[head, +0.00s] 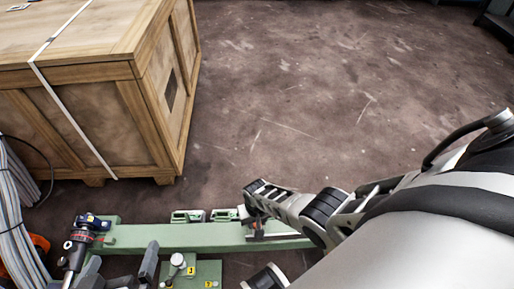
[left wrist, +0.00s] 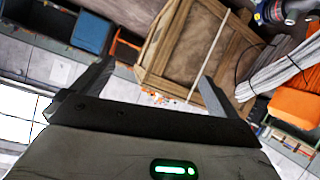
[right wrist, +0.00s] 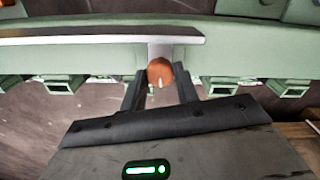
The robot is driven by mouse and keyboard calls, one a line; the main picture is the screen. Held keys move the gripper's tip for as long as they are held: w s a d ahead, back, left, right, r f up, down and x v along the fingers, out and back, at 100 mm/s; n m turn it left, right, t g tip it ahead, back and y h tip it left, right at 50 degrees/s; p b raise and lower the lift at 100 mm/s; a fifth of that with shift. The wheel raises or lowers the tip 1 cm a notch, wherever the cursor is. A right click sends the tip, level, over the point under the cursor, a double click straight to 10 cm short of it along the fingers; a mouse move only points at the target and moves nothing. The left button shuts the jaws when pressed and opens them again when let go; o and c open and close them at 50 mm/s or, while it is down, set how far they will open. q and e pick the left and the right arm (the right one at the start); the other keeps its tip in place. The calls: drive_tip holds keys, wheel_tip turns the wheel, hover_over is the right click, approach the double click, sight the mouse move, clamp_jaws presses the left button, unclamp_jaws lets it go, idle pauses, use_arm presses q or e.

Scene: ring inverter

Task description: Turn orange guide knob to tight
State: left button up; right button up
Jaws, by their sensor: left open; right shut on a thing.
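The orange guide knob (right wrist: 160,72) shows in the right wrist view, below a grey metal plate on the green beam (right wrist: 250,35). A small pale mark shows at its lower edge. My right gripper (right wrist: 159,80) has one finger on each side of the knob and is shut on it. In the head view my right arm reaches in from the right to the green beam (head: 170,238), and its hand hides the knob. My left gripper (head: 118,272) is open and empty at the bottom left of the head view. Its spread fingers also show in the left wrist view (left wrist: 157,70).
A large wooden crate (head: 80,120) stands at the back left. A blue-and-black device (head: 80,240) and a grey cable bundle (head: 18,215) are at the left. A green plate with yellow labels (head: 195,274) lies in front of the beam. The floor (head: 310,90) behind is clear.

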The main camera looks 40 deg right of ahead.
idle(0.4)
drive_tip(key=o, duration=1)
drive_tip(key=shift+c, duration=0.2)
drive_tip(key=shift+r, duration=0.1)
drive_tip(key=shift+r+p, duration=0.3)
drive_tip(key=shift+p, duration=0.1)
wheel_tip(320, 180, up, 5)
drive_tip(key=p, duration=0.4)
use_arm(q)
drive_tip(key=s+a+r+n+y+p, duration=0.1)
drive_tip(key=s+a+r+y+p, duration=0.1)
drive_tip(key=a+r+p, duration=0.2)
wheel_tip(320, 180, up, 6)
drive_tip(key=p, duration=0.3)
drive_tip(key=shift+r+t, duration=0.2)
drive_tip(key=shift+t, duration=0.1)
use_arm(e)
wheel_tip(320, 180, up, 10)
